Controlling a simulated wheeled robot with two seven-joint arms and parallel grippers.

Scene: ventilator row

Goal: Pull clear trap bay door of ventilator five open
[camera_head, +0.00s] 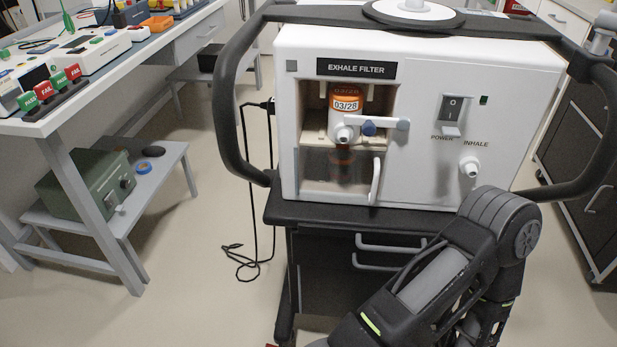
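The white ventilator (520,100) stands on a dark cart; no number five is legible on it. Its front has an open recess under an "EXHALE FILTER" label. The lower part of the recess is covered by the clear, smoky trap bay door (318,168), which looks closed. A white upright door handle (375,180) is at its right edge. A dark reddish trap cup shows dimly behind the door. My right arm comes in at the lower right, its bent joint right of and below the handle; its gripper is out of frame. My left gripper is not in view.
A power switch (451,108) and inhale port (470,166) are on the right. Black rails (228,110) flank the ventilator.

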